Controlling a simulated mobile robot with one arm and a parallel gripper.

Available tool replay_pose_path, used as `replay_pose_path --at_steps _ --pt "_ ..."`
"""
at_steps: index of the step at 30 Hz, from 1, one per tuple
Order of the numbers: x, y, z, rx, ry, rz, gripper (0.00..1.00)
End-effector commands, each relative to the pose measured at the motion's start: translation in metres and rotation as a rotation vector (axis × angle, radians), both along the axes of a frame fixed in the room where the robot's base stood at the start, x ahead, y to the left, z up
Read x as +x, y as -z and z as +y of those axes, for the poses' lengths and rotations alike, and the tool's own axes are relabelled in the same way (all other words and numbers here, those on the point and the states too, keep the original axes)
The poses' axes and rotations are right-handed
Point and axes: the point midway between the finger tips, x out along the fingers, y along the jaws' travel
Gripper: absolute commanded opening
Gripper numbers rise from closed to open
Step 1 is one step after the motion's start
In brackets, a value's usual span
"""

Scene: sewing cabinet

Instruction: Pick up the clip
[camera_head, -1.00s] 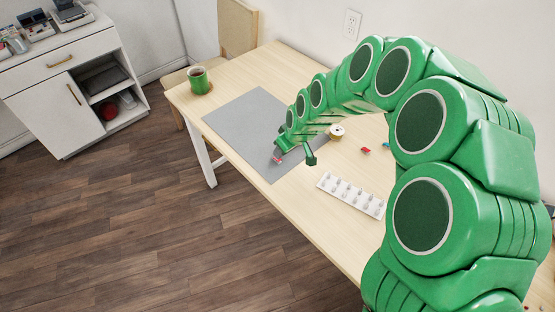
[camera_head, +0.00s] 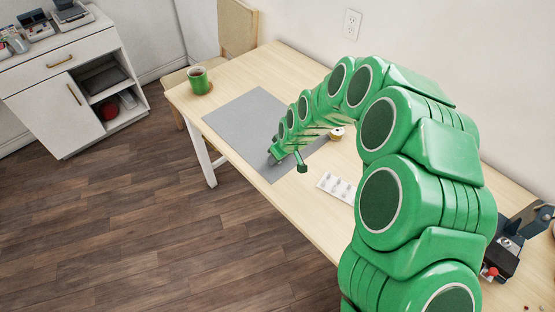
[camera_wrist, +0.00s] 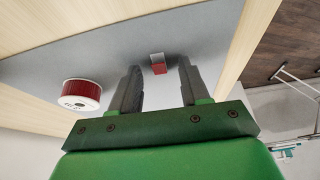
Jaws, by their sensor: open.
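A small red and light-grey piece, which looks like the clip (camera_wrist: 158,66), lies on the grey mat (camera_head: 243,112). In the wrist view it sits just ahead of my gripper (camera_wrist: 158,80), roughly in line with the gap between the fingertips. The two fingers are apart, with nothing held between them. In the head view my gripper (camera_head: 287,162) is low over the mat's near edge, and the clip cannot be made out there, seemingly hidden by the gripper.
A spool (camera_head: 337,133) stands right of the mat; the wrist view shows its red thread (camera_wrist: 81,95). A white blister-like pack (camera_head: 337,187) lies on the table (camera_head: 290,65), partly behind my arm. A green mug (camera_head: 199,80) stands at the far left corner. A dark device (camera_head: 508,254) is at right.

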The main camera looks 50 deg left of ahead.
Motion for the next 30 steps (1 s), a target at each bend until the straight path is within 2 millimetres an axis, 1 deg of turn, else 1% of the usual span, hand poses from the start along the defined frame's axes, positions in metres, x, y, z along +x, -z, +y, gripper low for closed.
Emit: replay_pose_path --at_steps 2,9,11,25,30 --pt "0.000 0.000 0.000 0.000 0.000 0.000 0.46" --pt "0.000 0.000 0.000 0.000 0.000 0.000 0.09" --pt "0.000 0.000 0.000 0.000 0.000 0.000 0.00" --pt "0.000 -0.001 0.000 0.001 0.000 0.000 0.00" --pt "0.000 -0.012 0.001 0.003 -0.001 -0.001 0.00"
